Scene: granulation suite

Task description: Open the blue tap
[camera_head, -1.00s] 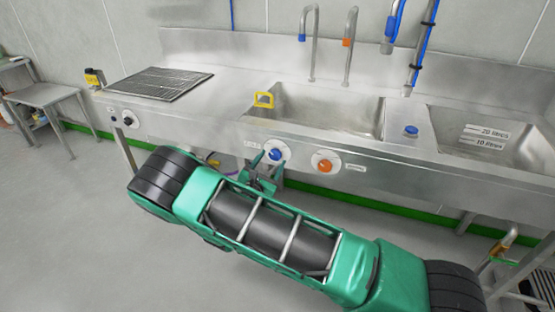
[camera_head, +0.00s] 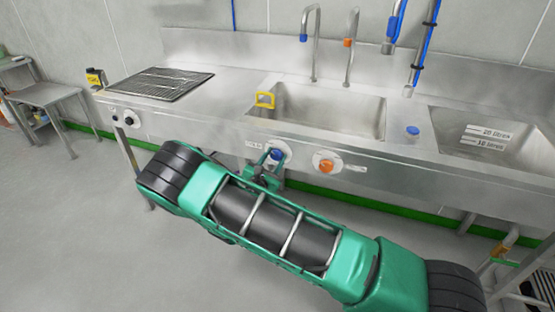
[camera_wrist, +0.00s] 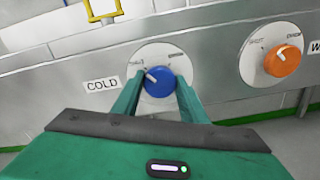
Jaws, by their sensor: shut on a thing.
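The blue tap is a round blue knob (camera_wrist: 160,83) on a pale round plate, next to a label reading COLD, on the sink's front panel. It also shows in the head view (camera_head: 277,154). My gripper (camera_wrist: 157,80) has its two green fingers on either side of the knob and is shut on it. A white pointer mark on the knob aims to the upper left, towards the left-hand word on the plate. The lower part of the knob's plate is hidden by my gripper.
An orange knob (camera_wrist: 283,62) sits just right on the same panel. Above are the sink basin (camera_head: 330,112), a yellow square frame (camera_head: 265,99) and spouts with blue and orange marks. A small table (camera_head: 50,95) stands at the far left. Grey floor is clear at lower left.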

